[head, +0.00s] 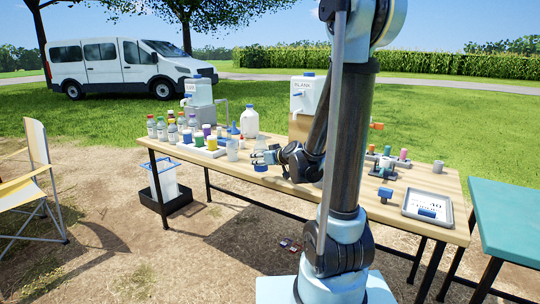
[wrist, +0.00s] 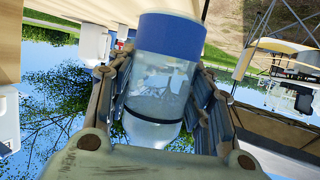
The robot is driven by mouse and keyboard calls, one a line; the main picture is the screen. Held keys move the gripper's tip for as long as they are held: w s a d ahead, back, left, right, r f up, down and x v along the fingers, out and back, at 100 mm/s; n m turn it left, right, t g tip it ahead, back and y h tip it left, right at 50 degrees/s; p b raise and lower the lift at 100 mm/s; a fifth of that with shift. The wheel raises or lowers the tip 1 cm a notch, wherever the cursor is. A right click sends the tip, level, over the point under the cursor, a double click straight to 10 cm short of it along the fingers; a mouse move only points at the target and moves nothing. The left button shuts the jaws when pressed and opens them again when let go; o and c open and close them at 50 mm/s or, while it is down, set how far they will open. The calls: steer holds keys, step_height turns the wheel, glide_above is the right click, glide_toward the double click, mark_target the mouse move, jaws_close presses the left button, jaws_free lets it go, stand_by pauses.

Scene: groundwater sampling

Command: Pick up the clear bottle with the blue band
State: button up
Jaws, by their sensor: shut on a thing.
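The clear bottle with the blue band (wrist: 157,88) fills the middle of the wrist view. Its wide blue band is near the top of that picture, and a thin dark ring circles its lower clear part. My gripper (wrist: 160,68) has a finger on each side of the bottle and is shut on it. In the head view my gripper (head: 273,154) is low over the middle of the wooden table, pointing left. The held bottle is small and hard to make out there, so I cannot tell whether it touches the table.
The wooden table (head: 436,175) carries several capped bottles at its left end. A white jug (head: 249,121) stands behind my gripper. A white tank (head: 306,94) is at the back.

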steer(key=s+a, duration=0.9)
steer(key=s, duration=0.3)
step_height(320, 180, up, 6)
steer(key=shift+s, duration=0.25)
stand_by(0.6)
steer(key=w+a, duration=0.5)
steer(key=s+d, duration=0.4)
steer(key=d, duration=0.1)
steer(key=shift+s, duration=0.35)
stand_by(0.8)
